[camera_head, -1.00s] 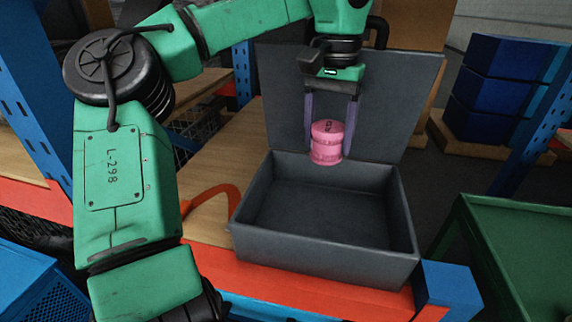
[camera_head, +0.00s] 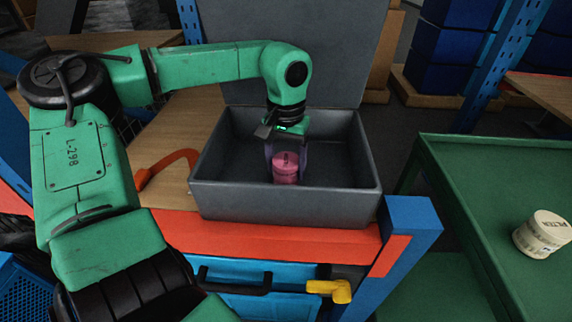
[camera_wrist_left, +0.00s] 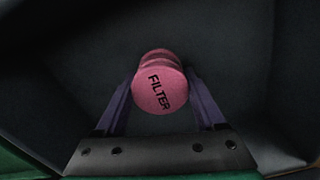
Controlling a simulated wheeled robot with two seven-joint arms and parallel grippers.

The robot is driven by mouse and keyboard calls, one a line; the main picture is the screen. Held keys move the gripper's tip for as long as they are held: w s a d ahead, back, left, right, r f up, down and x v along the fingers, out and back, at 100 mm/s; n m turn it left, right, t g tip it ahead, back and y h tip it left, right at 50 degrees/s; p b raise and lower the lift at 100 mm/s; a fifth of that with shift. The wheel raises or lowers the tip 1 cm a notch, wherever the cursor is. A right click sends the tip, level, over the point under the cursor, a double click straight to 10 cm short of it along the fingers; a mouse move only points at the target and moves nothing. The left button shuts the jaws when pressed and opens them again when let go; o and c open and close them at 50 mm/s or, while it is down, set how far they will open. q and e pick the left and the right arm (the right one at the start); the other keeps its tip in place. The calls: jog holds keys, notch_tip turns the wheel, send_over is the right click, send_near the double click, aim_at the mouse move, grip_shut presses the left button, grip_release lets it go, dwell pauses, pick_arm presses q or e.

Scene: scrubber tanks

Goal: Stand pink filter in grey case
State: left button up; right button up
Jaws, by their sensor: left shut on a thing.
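The pink filter (camera_head: 286,168) is a short ribbed cylinder, upright, inside the open grey case (camera_head: 290,208) on the bench. My left gripper (camera_head: 287,160) reaches down into the case and is shut on the filter, one finger on each side. In the left wrist view the filter (camera_wrist_left: 158,88) shows its lid with the word FILTER, between the two purple fingers (camera_wrist_left: 160,100). My right gripper is not in view.
The case lid (camera_head: 290,60) stands open behind. An orange handle (camera_head: 165,170) lies left of the case. Blue boxes (camera_head: 435,50) stand at the back.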

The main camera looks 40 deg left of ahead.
aim_at(286, 161)
pick_arm(q)
jog(key=shift+f, duration=0.15)
jog(key=o, duration=1.3)
jog(key=shift+r, duration=0.25)
notch_tip(286, 161, up, 12)
jog(key=shift+p, duration=0.75)
jog(key=shift+s+d+f, duration=0.1)
